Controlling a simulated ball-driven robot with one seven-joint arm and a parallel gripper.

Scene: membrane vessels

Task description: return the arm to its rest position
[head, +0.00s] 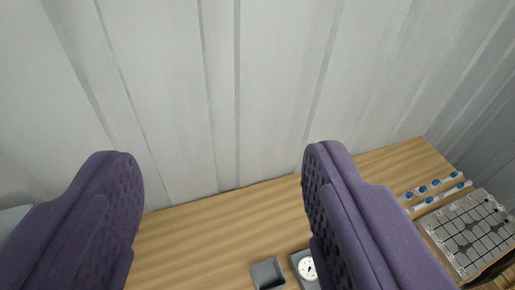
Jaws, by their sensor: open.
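My gripper (222,165) shows in the head view as two purple padded fingers, one at the left and one right of the middle. The fingers are wide apart and nothing is between them but the view of the wall and the wooden table (200,240) beyond. The gripper appears above the table, facing the wall. The rest of my arm is not in view.
A pale panelled wall (270,90) stands behind the table. At the right are a grey gridded tray (470,235) and white strips with blue round spots (435,190). A small grey box (267,273) and a grey holder with a white disc (306,268) sit at the bottom. The table's left-middle is clear.

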